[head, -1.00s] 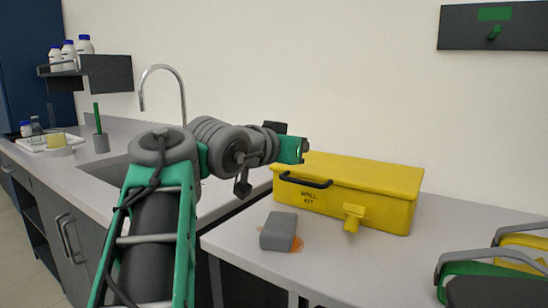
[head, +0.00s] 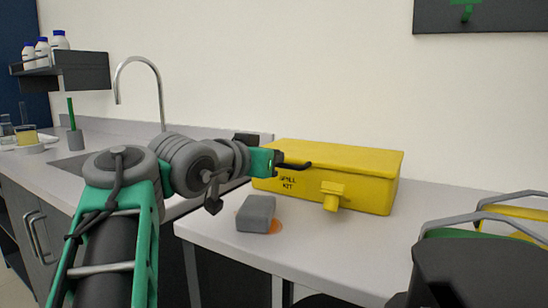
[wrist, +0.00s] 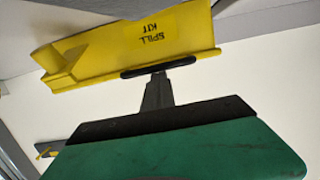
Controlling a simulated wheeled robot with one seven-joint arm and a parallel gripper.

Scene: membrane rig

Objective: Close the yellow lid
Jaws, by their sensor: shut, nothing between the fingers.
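The yellow lid (head: 335,155) tops the yellow spill kit box (head: 365,195) on the bench. It looks down over the box, with no clear gap in the head view; whether it is fully seated I cannot tell. A yellow latch (head: 333,195) sticks out in front. A dark handle (head: 297,165) is at the front left of the box, partly behind my gripper (head: 279,158). My gripper is shut and empty. In the wrist view, which is upside down, its fingertips (wrist: 157,78) overlap the handle (wrist: 158,67); contact is unclear.
A grey block (head: 256,213) lies on an orange patch in front of the box. A dark bin (head: 480,270) with grey handles stands at the lower right. The sink tap (head: 160,90) rises behind my arm. Bench right of the box is clear.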

